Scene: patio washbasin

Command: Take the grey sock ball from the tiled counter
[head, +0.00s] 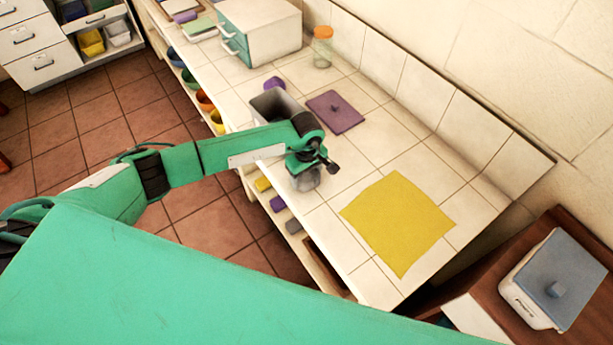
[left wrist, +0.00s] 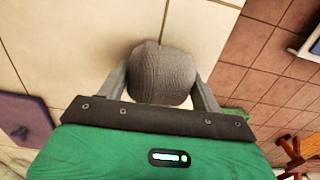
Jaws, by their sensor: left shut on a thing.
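The grey sock ball (left wrist: 160,74) shows in the left wrist view between the two fingers of my left gripper (left wrist: 160,88). It is round with a ribbed knit surface, and its lower part is hidden by the gripper body. My left gripper is shut on it. In the head view the left gripper (head: 305,178) is at the front edge of the tiled counter (head: 378,163), and part of the grey ball shows under it. I cannot tell whether the ball touches the tiles. My right gripper is not in view.
A yellow cloth (head: 398,222) lies to the right on the counter. A grey bin (head: 272,108), a purple lid (head: 335,112), a small purple thing (head: 274,84), a jar (head: 322,47) and a white drawer box (head: 262,30) stand farther back. A blue-lidded container (head: 555,278) is at the lower right.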

